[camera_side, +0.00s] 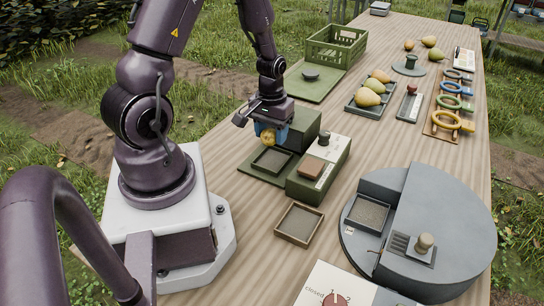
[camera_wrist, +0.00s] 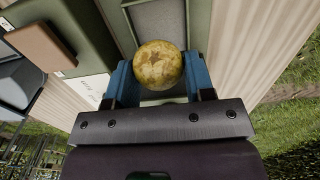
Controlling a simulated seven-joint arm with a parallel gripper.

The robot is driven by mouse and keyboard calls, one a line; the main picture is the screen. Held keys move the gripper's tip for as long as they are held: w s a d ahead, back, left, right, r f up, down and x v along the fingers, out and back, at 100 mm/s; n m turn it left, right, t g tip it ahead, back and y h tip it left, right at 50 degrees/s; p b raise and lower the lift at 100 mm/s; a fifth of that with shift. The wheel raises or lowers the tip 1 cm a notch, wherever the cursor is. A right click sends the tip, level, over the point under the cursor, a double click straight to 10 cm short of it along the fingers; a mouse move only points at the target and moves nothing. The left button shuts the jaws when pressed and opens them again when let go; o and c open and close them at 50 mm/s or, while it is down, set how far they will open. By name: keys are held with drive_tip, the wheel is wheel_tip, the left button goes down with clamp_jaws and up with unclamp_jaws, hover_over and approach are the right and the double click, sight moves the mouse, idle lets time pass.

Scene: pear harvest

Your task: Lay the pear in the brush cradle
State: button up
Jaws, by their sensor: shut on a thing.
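A yellow-brown mottled pear (camera_side: 269,139) is between the blue fingers of my gripper (camera_side: 267,131), which is shut on it. In the wrist view the pear (camera_wrist: 158,65) shows its rounded end between both fingers. My gripper holds it above a green station (camera_side: 254,169) with a square, dark-framed recessed pad (camera_side: 272,161). In the wrist view part of the grey pad (camera_wrist: 160,22) shows beyond the pear. Similar pads lie in a loose wooden frame (camera_side: 299,223) and on a round grey unit (camera_side: 367,212). I cannot tell for certain which is the brush cradle.
A green block (camera_side: 302,130) stands behind my gripper, and a box with a brown pad (camera_side: 311,168) is beside the station. A tray of pears (camera_side: 369,94), ring tools (camera_side: 452,103) and a green crate (camera_side: 336,46) are farther back. Bare table lies between the box and round unit.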

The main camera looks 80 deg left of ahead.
sight(271, 162)
drive_tip(key=shift+f, duration=3.05)
drive_tip(key=shift+f, duration=0.1)
drive_tip(key=o, duration=0.9)
drive_tip(key=shift+o, duration=0.5)
wheel_tip(271, 162, up, 12)
drive_tip(key=shift+r, duration=0.1)
drive_tip(key=s+d+r+m+t, duration=0.2)
drive_tip(key=d+r+m, duration=0.2)
drive_tip(key=d+r, duration=0.4)
drive_tip(key=s+d+r+m+t, duration=0.3)
drive_tip(key=d+r+m, duration=0.2)
drive_tip(key=d+r, duration=0.4)
wheel_tip(271, 162, up, 3)
drive_tip(key=shift+d+r+t, duration=0.2)
drive_tip(key=shift+d+t, duration=0.1)
